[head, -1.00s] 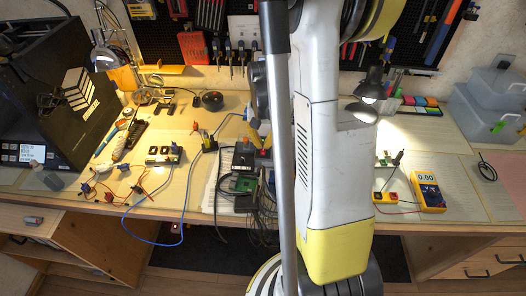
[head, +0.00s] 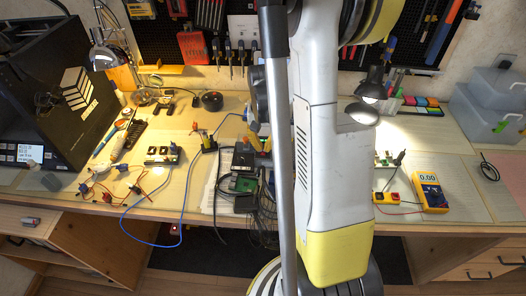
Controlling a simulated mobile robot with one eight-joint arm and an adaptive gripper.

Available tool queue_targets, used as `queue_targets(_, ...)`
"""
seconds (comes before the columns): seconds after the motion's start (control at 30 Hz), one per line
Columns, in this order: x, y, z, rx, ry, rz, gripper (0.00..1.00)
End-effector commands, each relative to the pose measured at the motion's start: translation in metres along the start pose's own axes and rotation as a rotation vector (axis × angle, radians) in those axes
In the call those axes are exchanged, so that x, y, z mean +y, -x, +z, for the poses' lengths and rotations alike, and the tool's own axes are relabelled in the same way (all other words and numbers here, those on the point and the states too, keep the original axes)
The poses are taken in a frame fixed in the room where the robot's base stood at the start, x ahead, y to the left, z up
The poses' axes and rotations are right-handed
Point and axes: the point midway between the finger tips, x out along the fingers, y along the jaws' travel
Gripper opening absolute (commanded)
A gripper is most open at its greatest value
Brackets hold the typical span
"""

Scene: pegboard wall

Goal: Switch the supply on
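No thing in view can be made out for certain as the supply. A dark box with a red part (head: 262,162) stands mid-bench, partly hidden behind my arm. A green circuit board (head: 243,183) lies just in front of it, with a bundle of black cables hanging over the front edge. A small red spot (head: 174,229) shows below the bench edge; I cannot tell what it is. My white and yellow arm fills the middle of the view. My gripper does not show.
A yellow multimeter (head: 429,192) reading 0.00 lies at the right. A blue cable (head: 183,215) loops over the front edge. Loose wires (head: 120,183) lie at the left, near a black machine (head: 68,95). Clear bins (head: 490,105) stand far right.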

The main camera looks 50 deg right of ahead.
Motion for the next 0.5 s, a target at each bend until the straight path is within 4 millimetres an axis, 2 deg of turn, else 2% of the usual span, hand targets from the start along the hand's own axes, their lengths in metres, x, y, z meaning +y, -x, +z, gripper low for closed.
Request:
queue_targets(0.27,0.0,-0.0049,0.0002,0.0,0.0,0.0,0.0)
queue_targets(0.5,0.0,0.0046,0.0,0.0,0.0,0.0,0.0)
